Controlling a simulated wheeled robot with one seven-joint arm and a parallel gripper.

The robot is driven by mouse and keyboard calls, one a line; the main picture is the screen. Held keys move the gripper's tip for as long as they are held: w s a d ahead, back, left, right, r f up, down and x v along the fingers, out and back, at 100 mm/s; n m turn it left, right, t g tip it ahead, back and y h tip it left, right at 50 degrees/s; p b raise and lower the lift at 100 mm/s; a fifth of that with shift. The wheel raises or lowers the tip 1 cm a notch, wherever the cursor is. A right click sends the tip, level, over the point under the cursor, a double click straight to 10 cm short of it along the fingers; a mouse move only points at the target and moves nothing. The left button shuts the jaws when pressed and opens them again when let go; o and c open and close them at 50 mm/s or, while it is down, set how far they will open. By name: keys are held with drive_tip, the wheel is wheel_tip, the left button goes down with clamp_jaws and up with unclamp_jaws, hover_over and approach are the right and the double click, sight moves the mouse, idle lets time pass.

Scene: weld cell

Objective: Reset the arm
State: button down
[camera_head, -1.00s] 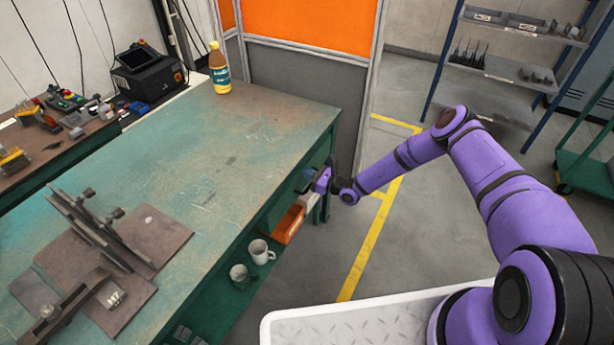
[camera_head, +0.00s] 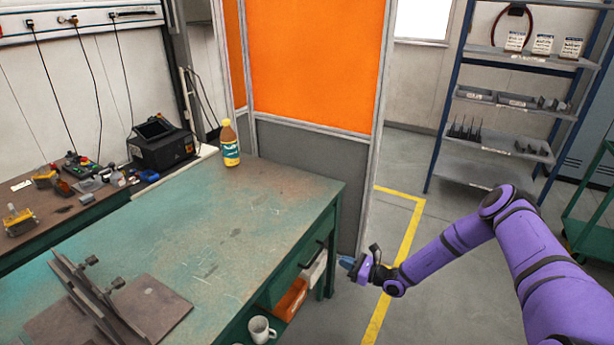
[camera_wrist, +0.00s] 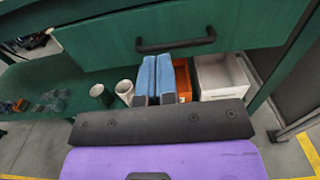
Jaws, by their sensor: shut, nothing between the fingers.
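My purple arm reaches in from the right in the head view. My gripper (camera_head: 349,263) is just off the right end of the green workbench (camera_head: 240,215), lower than its top. In the wrist view its blue fingers (camera_wrist: 155,78) lie side by side, shut and empty. They point toward the bench's drawer front (camera_wrist: 100,45) with its black handle (camera_wrist: 175,44). The gripper appears apart from the bench and from the things on its lower shelf.
The lower shelf holds a white mug (camera_head: 262,329), an orange bin (camera_head: 291,299) and a pale bin (camera_head: 315,270). A bottle (camera_head: 230,145) and a steel fixture (camera_head: 110,300) stand on the bench. An orange-grey partition (camera_head: 310,70) rises behind. Open floor with yellow lines (camera_head: 403,255) lies to the right.

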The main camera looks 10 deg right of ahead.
wheel_tip(320, 180, up, 21)
drive_tip(key=n+g, duration=0.8)
drive_tip(key=n, duration=0.3)
drive_tip(key=s+r+n+g+h, duration=0.25)
drive_tip(key=s+r+n, duration=0.2)
drive_tip(key=r, duration=0.55)
drive_tip(key=s+r+n+g+h, duration=0.1)
drive_tip(key=s+r+n+h, duration=0.2)
drive_tip(key=s+r, duration=0.5)
drive_tip(key=s+d+r+n+t+h, duration=0.1)
drive_tip(key=s+d+r+n+h, duration=0.15)
drive_tip(key=s+r, duration=0.45)
drive_tip(key=s+d+r+n+t+h, duration=0.1)
drive_tip(key=s+r+n+h, duration=0.15)
drive_tip(key=s+r, duration=0.45)
drive_tip(key=s+d+r+t+h, duration=0.2)
drive_tip(key=s+d+r, duration=0.1)
drive_tip(key=s, duration=0.4)
drive_tip(key=s+d+r+n+t+h, duration=0.1)
drive_tip(key=s+d+r+t+h, duration=0.1)
drive_tip(key=s+r, duration=0.3)
drive_tip(key=shift+s+d+r, duration=0.15)
drive_tip(key=shift+s+d, duration=0.35)
drive_tip(key=shift+s, duration=0.45)
drive_tip(key=shift+n, duration=0.25)
